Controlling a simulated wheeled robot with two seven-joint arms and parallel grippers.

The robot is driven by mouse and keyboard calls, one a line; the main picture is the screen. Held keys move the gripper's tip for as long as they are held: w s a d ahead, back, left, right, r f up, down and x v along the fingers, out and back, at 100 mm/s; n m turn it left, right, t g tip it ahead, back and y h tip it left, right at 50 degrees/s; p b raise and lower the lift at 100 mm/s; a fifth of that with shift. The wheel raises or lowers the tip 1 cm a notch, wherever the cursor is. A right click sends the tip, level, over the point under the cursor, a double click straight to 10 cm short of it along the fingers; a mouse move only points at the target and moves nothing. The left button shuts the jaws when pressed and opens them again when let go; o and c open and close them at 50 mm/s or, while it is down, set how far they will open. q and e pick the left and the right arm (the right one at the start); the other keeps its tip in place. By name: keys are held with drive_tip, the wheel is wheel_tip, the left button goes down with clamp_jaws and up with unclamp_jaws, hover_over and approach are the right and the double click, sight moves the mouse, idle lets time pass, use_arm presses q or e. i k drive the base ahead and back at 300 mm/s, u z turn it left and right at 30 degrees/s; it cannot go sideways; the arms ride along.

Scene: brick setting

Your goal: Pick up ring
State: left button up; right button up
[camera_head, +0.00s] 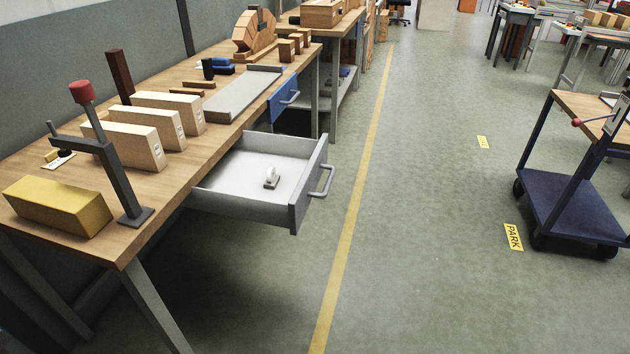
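A small ring-like item (271,178), pale on top with a grey-brown base, lies on the white floor of an open grey drawer (311,186). It is too small to tell its exact shape. The drawer is pulled out from under the wooden workbench (190,179), with its handle (323,181) facing right. Neither of my grippers shows in the head view.
On the bench stand pale blocks (133,139), a yellow block (60,205), a dark clamp post with a red knob (115,165) and a grey tray (235,95). A blue cart (570,205) stands at the right. The floor between is clear.

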sight(272, 180)
drive_tip(key=z, duration=1.4)
drive_tip(key=i, duration=1)
drive_tip(key=u, duration=2.45)
